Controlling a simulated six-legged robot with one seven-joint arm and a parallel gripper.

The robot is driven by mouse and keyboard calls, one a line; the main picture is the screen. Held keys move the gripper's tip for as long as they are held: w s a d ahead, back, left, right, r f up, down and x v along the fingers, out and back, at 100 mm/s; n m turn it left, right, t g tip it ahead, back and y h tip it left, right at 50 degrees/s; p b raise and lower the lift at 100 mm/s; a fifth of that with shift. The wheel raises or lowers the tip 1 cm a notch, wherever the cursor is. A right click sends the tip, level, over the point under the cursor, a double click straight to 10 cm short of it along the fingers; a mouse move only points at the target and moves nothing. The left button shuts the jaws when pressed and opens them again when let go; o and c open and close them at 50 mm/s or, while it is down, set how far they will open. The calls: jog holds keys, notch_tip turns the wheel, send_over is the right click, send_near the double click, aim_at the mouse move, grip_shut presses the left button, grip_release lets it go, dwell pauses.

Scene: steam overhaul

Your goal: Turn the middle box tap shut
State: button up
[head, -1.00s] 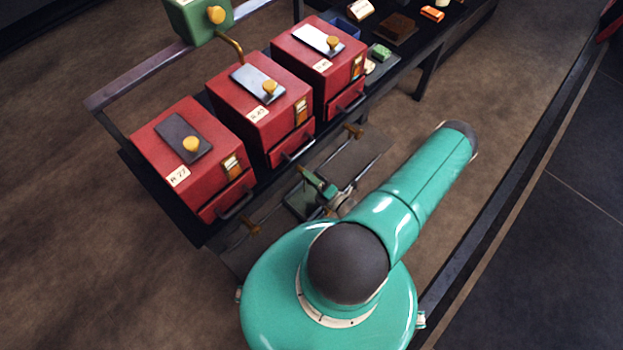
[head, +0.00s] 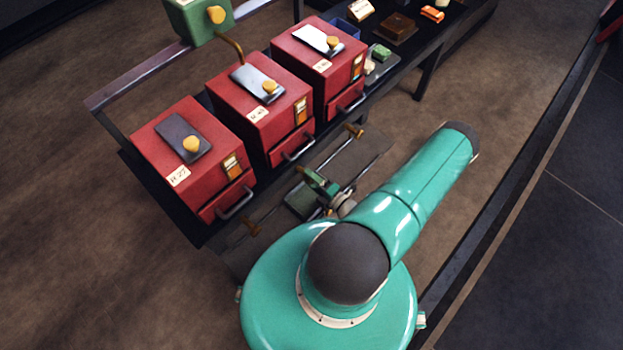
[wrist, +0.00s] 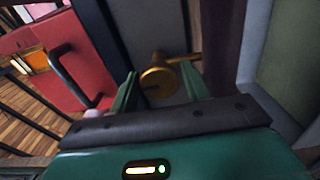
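The middle red box (head: 240,95) stands between two similar red boxes. A brass tap (wrist: 158,82) shows in the wrist view on a grey panel, with its handle pointing right. In the head view my gripper and wrist cover the place in front of the middle box, so I cannot make out this tap there. My gripper (wrist: 159,72) is open, its two green fingers apart on either side of the tap in the picture. The fingers look close to the tap; I cannot tell whether they touch it. My gripper also shows in the head view (head: 318,183), low before the middle box.
The left red box (head: 180,130) and right red box (head: 300,45) have front handles. Two brass taps (head: 354,131) (head: 250,228) show to either side of my gripper. A green box (head: 195,18) stands behind. Small parts lie on the bench at upper right.

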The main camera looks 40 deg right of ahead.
jog(key=shift+o, duration=0.6)
jog(key=s, duration=1.3)
jog(key=shift+s+d, duration=0.2)
jog(key=shift+s, duration=0.2)
